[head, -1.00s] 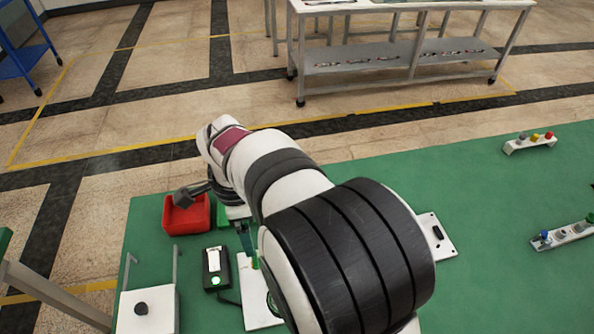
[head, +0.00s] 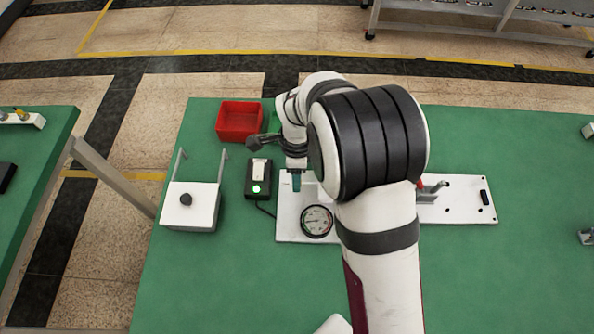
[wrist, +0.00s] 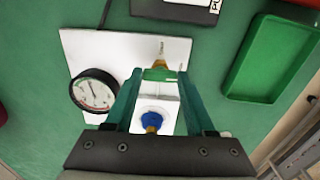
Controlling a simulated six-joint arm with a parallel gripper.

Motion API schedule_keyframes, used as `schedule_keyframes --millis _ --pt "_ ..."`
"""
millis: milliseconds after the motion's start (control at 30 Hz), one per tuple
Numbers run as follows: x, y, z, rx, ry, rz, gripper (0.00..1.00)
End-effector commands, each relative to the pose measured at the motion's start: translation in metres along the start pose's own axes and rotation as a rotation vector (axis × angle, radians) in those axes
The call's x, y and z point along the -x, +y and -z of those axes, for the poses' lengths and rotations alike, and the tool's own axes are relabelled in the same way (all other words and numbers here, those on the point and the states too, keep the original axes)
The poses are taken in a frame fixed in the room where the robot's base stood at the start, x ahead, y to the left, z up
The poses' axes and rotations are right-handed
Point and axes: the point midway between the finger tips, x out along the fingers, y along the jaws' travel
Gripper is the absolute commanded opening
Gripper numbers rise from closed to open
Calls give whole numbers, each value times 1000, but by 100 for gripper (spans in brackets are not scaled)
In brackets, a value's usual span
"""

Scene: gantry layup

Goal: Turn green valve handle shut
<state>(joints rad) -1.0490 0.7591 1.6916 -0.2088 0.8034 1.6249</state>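The green valve handle (wrist: 160,74) lies crosswise in the wrist view, with brass fittings above it, over a white panel (wrist: 75,42). My gripper (wrist: 160,72) has its two teal fingers apart, one on each side of the handle. I cannot tell whether either finger touches it. A blue knob (wrist: 152,120) on a brass stem shows nearer, between the fingers. In the head view my gripper (head: 296,182) points down over the white panel (head: 290,232); my arm hides the handle there.
A round gauge (head: 317,221) is on the panel, beside my left finger in the wrist view. A black box with a green light (head: 258,180), a red bin (head: 240,120) and a white box with a black knob (head: 190,205) stand left. A green tray (wrist: 234,82) is close right in wrist view.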

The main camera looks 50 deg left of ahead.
Motion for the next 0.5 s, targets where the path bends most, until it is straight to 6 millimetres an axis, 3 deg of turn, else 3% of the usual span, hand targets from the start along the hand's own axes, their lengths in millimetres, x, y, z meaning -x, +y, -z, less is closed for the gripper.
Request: schedule_keyframes --millis 33,267,500 --pt "0 0 0 0 0 0 44" --pt "0 0 0 0 0 1 2" --pt "0 0 0 19 0 1 0"
